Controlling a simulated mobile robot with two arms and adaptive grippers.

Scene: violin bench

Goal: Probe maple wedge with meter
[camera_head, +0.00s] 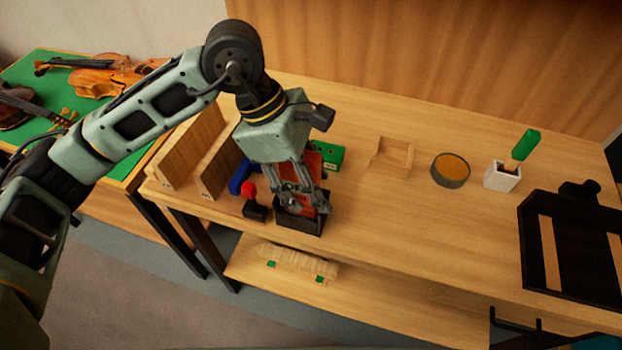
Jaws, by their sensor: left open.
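My left gripper (306,197) is open and points down over a black holder (303,224) near the front edge of the bench. An orange-red device (314,163), which looks like the meter, stands in the holder and shows behind and between the fingers. The fingers hide much of it, and I cannot tell whether they touch it. Two pale wooden wedge-shaped blocks, a rear one (187,148) and a front one (219,167), stand upright at the bench's left end. I cannot tell which is maple. My right gripper is out of view.
A red-knobbed black object (252,201) and a blue piece (241,178) are left of the holder; a green box (329,154) is behind. A wooden tray (393,155), round tin (450,170), white cup (502,176) and black frame (570,247) are right. The bench's middle front is clear.

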